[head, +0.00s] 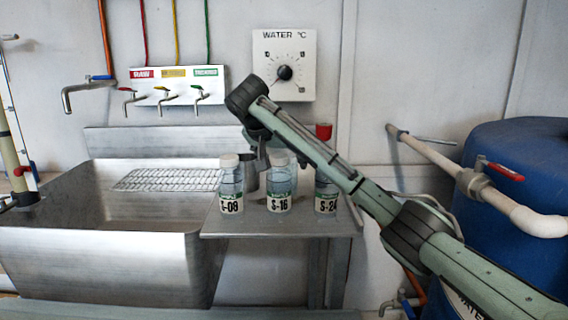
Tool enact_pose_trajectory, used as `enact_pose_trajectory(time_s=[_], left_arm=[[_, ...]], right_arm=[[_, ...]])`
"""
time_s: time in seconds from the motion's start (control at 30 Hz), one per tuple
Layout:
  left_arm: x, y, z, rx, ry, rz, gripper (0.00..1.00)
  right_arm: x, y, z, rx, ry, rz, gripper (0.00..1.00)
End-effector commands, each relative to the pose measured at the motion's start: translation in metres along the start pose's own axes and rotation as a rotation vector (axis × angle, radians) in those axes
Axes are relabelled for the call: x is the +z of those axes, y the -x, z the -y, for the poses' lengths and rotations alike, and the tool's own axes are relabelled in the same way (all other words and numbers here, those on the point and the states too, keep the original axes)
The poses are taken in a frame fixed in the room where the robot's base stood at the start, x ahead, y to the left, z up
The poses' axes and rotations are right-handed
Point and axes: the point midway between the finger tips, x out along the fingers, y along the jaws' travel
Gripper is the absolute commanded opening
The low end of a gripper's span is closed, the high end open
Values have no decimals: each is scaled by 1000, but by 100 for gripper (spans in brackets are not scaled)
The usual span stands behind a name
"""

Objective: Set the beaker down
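Part of a grey cup-like vessel (250,180), which looks like the beaker, shows between the bottles S-09 and S-16 at the back of the steel side shelf (260,225). Its base and right side are hidden by the bottles, so I cannot tell whether it touches the shelf. My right arm reaches in from the right, and its gripper (257,158) points down at the vessel's upper edge. The fingers are small, dark and partly covered by the arm, so their grip is unclear. My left gripper is out of view.
Capped bottles S-09 (231,182), S-16 (279,182) and S-24 (326,192) stand along the shelf front. The steel sink (100,255) with a wire rack (165,179) is left. A blue barrel (530,260) and a pipe (435,155) are right.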

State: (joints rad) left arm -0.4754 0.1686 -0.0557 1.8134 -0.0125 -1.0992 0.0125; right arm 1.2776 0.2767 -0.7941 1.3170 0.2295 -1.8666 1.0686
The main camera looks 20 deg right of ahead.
Motion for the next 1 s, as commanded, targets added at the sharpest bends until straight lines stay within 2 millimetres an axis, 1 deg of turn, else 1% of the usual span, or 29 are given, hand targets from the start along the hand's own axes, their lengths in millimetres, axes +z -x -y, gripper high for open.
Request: enact_pose_trajectory(time_s=[0.03,0.17,0.2,0.23,0.27,0.3,0.33,0.43,0.57,1.0], left_arm=[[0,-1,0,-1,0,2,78],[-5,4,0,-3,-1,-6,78],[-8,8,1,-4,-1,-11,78],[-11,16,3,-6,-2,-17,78],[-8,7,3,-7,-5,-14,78],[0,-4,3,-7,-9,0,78],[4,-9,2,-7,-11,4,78],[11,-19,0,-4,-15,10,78],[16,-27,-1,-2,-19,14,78],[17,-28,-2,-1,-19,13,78]], right_arm=[[0,10,2,-6,1,-2,74],[0,37,2,-7,0,-3,74],[0,45,2,-7,0,-2,74],[-3,48,1,-2,1,-2,74],[-3,51,0,-1,1,-2,74],[-3,54,0,-1,0,-3,74],[-3,57,0,-2,0,-3,74],[-2,62,0,-2,0,-2,74],[-1,65,0,-1,0,-2,74],[0,65,0,-1,0,-1,74]])
